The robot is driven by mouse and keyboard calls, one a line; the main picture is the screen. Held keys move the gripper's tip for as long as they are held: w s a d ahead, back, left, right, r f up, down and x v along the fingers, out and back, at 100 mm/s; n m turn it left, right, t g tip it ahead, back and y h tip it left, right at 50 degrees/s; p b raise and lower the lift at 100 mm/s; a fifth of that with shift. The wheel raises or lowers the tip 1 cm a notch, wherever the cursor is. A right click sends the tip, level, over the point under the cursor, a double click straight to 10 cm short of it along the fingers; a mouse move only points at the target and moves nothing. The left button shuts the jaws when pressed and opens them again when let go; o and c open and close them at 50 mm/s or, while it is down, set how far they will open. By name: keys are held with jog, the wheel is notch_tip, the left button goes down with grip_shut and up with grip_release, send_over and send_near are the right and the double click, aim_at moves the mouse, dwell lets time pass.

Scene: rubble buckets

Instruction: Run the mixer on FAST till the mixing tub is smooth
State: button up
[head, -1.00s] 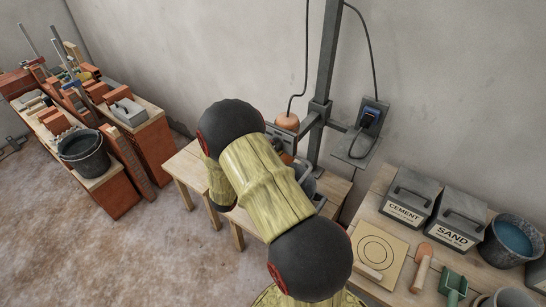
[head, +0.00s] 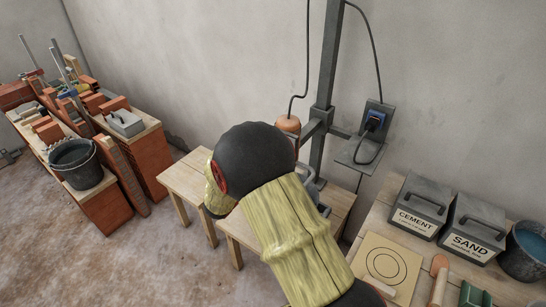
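The mixer shows only in part in the head view. Its orange-brown motor head (head: 288,124) hangs on an arm from a dark upright post (head: 328,95), with a cable running up from it. My own arm covers the space below the motor, so the paddle, the mixing tub and its contents are hidden. A bit of grey metal (head: 316,192) shows at my arm's right edge; I cannot tell what it belongs to. A blue plug sits in a wall socket box (head: 376,118) right of the post. My gripper is hidden behind my arm. No speed switch is readable.
On the right table are a cement box (head: 418,205), a sand box (head: 475,228), a bucket (head: 524,252) and a board with rings (head: 385,262). Brick stacks and a dark bucket (head: 78,163) are at left.

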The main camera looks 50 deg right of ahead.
jog(key=shift+f, duration=0.1)
jog(key=o, duration=1.1)
jog(key=shift+o, duration=0.2)
jog(key=shift+a, duration=0.1)
jog(key=s+a, duration=0.1)
jog(key=a, duration=1)
jog(key=shift+a, duration=0.4)
